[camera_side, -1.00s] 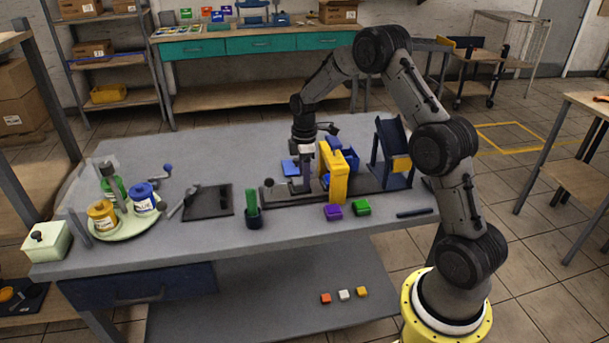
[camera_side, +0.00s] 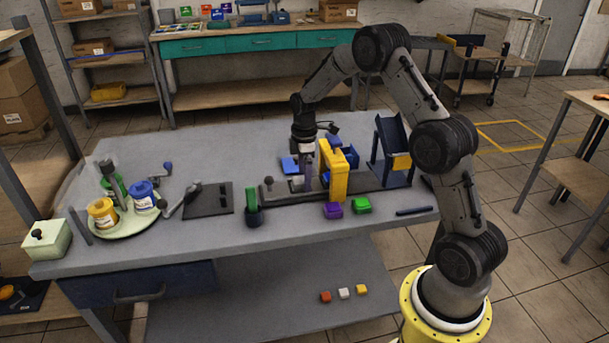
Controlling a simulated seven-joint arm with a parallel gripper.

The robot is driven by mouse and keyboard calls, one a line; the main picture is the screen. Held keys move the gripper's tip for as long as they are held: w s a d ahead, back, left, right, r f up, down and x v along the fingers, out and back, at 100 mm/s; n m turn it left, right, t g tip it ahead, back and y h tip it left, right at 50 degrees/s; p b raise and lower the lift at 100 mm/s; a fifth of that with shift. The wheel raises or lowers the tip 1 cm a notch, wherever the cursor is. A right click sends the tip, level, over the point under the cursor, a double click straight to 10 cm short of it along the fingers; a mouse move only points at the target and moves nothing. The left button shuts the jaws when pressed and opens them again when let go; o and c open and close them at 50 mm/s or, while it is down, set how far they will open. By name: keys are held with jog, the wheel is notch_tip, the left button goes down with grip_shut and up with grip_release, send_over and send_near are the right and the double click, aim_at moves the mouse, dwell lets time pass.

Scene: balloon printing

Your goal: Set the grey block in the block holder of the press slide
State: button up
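My gripper (camera_side: 307,182) points straight down at the press, just left of its yellow frame (camera_side: 338,170). Its fingertips are low, at or just above the press slide (camera_side: 284,193), a dark plate with a light grey part on it. I cannot tell whether the fingers touch the slide. The grey block cannot be made out separately; it may be between the fingers or hidden by them. The block holder is too small and too covered by my gripper to see clearly. The finger gap does not show.
A blue part (camera_side: 289,164) sits behind the slide and a dark blue chute (camera_side: 391,150) stands right. Purple (camera_side: 333,209) and green (camera_side: 362,204) pieces lie in front. A dark cup (camera_side: 254,217) stands left. The grey table's (camera_side: 230,150) back left is clear.

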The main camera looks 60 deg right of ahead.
jog(key=s+a+r+n+t, duration=0.1)
jog(key=a+r, duration=0.2)
jog(key=r, duration=0.9)
jog(key=s+a+r+t, duration=0.15)
jog(key=a+r, duration=0.25)
jog(key=r, duration=0.8)
jog(key=s+a+r+t, duration=0.1)
jog(key=s+a+r, duration=0.45)
jog(key=s, duration=0.25)
jog(key=s+a+f+m+t, duration=0.1)
jog(key=s+a+m, duration=0.15)
jog(key=s, duration=0.35)
jog(key=s+a+f+m+t, duration=0.1)
jog(key=s+a, duration=0.2)
jog(key=s, duration=0.3)
jog(key=s+a+f+m, duration=0.1)
jog(key=s+f+m, duration=0.4)
jog(key=f+m, duration=0.1)
jog(key=shift+s+f, duration=0.15)
jog(key=shift+s, duration=0.2)
